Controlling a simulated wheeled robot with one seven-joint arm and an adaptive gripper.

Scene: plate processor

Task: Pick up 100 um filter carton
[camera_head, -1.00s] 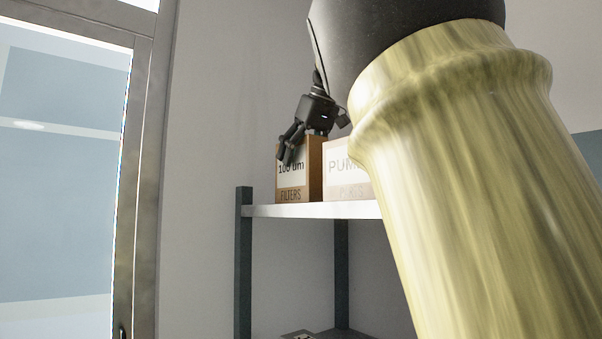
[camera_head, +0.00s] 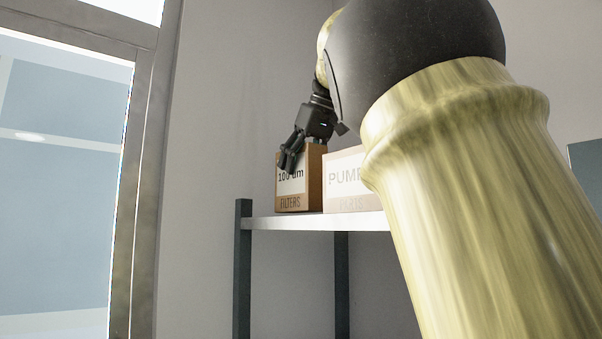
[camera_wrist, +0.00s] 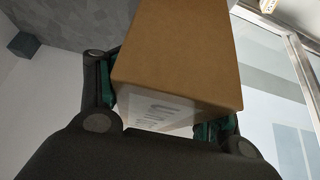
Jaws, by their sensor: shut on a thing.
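The 100 um filter carton (camera_head: 313,190) is a brown box with a white label reading "100 um" and "FILTERS". In the head view it is at the left end of the upper shelf (camera_head: 300,222), upright, with its base at or very near the shelf surface. My gripper (camera_head: 290,160) reaches down over its top, and one finger lies across the label. In the wrist view the carton (camera_wrist: 178,60) sits between the two fingers of my gripper (camera_wrist: 160,115), which is shut on it. The far finger is hidden by the carton in the head view.
A pale "PUMP PARTS" carton (camera_head: 345,185) stands just right of the filter carton, partly hidden by my arm. A dark shelf post (camera_head: 243,265) stands at the left end. A glazed door frame (camera_head: 145,170) is further left.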

